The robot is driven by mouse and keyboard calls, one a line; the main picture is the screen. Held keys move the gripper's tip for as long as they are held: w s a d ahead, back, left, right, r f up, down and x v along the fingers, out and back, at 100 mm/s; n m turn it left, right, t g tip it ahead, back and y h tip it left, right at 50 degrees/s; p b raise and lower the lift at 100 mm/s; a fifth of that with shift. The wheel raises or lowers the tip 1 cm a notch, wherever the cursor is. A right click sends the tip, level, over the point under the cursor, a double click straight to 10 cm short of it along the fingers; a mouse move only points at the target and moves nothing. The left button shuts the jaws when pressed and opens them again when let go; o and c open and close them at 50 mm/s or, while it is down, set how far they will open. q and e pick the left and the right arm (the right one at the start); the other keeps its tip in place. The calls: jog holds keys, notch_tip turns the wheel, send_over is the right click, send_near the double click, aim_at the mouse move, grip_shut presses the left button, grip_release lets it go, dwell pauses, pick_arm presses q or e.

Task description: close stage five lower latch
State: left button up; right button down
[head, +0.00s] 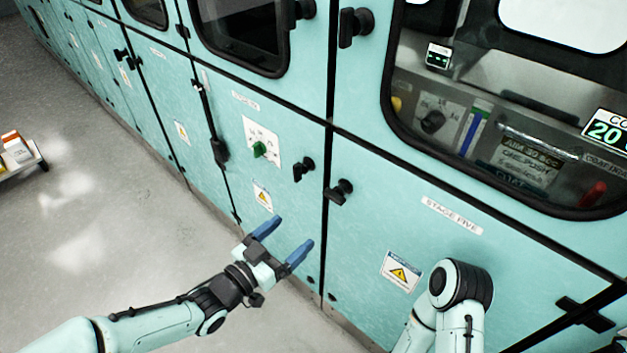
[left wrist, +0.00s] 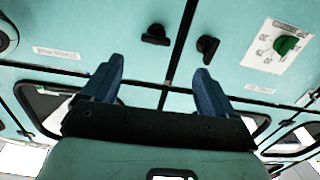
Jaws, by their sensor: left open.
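The stage five lower door carries a white label reading STAGE FIVE (head: 452,214). Its black latch (head: 340,192) sits at the door's upper left corner, beside the vertical seam. In the left wrist view this latch (left wrist: 156,35) lies roughly crosswise. A similar black latch (head: 303,169) is on the panel left of the seam; it shows more upright in the left wrist view (left wrist: 207,48). My left gripper (head: 290,238) is open and empty, with blue fingers, below and left of the stage five latch and apart from it. My right gripper is out of view.
A green knob (head: 260,149) is on the panel left of the seam. An upper latch (head: 354,26) is above. My right arm (head: 460,285) stands before the stage five door. Floor at left is clear, except a cart (head: 30,164) with boxes.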

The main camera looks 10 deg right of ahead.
aim_at(331, 198)
pick_arm(q)
jog(key=x, duration=0.9)
jog(key=r+x, duration=0.1)
jog(key=x, duration=0.3)
jog(key=shift+s+d+r, duration=0.15)
jog(key=shift+d, duration=0.2)
jog(key=c, duration=1.1)
jog(key=shift+o, duration=0.2)
